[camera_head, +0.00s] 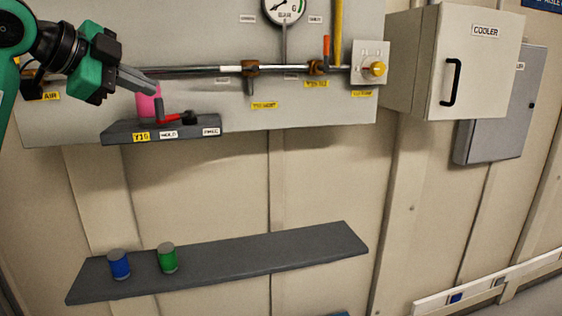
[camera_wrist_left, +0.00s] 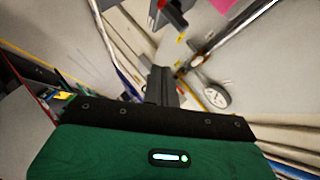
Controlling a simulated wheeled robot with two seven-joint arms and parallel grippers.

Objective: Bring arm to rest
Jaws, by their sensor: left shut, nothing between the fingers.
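My left gripper (camera_head: 152,90) comes in from the upper left in the head view, with green and black housing and grey fingers. It is shut and empty. In the left wrist view the closed fingers (camera_wrist_left: 163,85) point up the picture, and part of something pink (camera_wrist_left: 223,4) shows at the top edge. My right gripper is not in view.
The small shelf (camera_head: 160,133) also carries a red-and-black handle (camera_head: 177,118). A pipe with valves and a gauge (camera_head: 286,8) runs along the panel. A lower shelf (camera_head: 260,255) holds a blue cylinder (camera_head: 120,265) and a green cylinder (camera_head: 167,258); its right part is bare. A cooler box (camera_head: 470,65) juts out at right.

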